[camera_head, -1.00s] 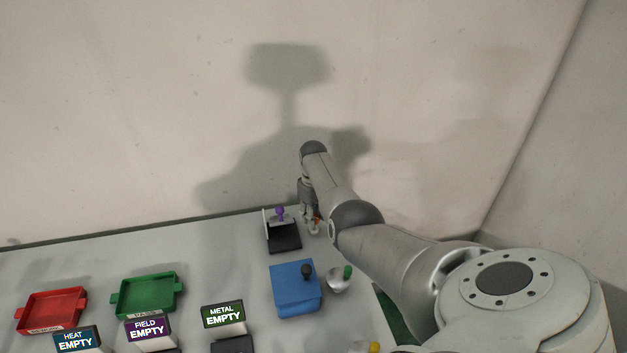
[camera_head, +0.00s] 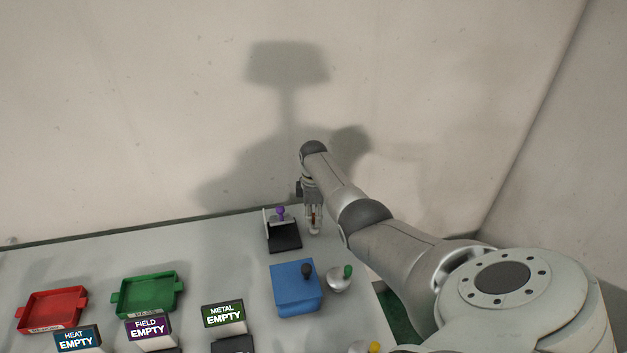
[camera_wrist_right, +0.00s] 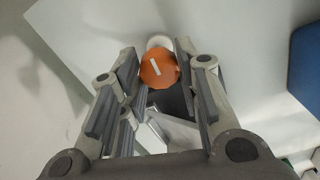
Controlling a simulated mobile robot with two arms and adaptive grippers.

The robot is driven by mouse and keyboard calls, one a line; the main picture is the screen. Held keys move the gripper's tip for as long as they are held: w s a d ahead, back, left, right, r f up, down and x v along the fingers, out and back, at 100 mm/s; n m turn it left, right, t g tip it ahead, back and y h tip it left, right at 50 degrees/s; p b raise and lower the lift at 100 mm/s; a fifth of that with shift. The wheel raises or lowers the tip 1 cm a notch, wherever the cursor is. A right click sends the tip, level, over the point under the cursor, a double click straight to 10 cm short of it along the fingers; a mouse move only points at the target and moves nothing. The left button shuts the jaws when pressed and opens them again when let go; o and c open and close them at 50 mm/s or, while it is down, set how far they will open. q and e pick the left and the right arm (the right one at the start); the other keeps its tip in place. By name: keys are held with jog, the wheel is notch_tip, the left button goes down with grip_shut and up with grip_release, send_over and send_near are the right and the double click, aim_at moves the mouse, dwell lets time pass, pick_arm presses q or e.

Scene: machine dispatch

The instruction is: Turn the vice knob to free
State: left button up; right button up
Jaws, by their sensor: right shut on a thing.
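The orange knob (camera_wrist_right: 158,72) carries a white line mark and sits between the fingertips of my right gripper (camera_wrist_right: 158,75) in the right wrist view, a finger on each side. In the head view my right gripper (camera_head: 314,222) points down over the knob and mostly hides it. The gripper is shut on the knob. A white round part (camera_wrist_right: 160,42) shows just beyond the knob. Left of the gripper in the head view stands a black device (camera_head: 284,241) with a pale upright plate and a purple ball knob (camera_head: 281,211). My left gripper is out of view.
A blue box (camera_head: 293,292) with a black knob and a silver dome (camera_head: 338,281) with a green handle stand in front. A red tray (camera_head: 52,309), a green tray (camera_head: 148,294) and several "EMPTY" signs (camera_head: 223,315) are at the left. The wall is close behind.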

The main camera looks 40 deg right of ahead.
aim_at(313, 216)
jog(key=shift+w+r+n, duration=0.1)
jog(key=shift+n, duration=0.2)
dwell(0.4)
jog(key=o, duration=1)
notch_tip(313, 216, up, 12)
dwell(0.5)
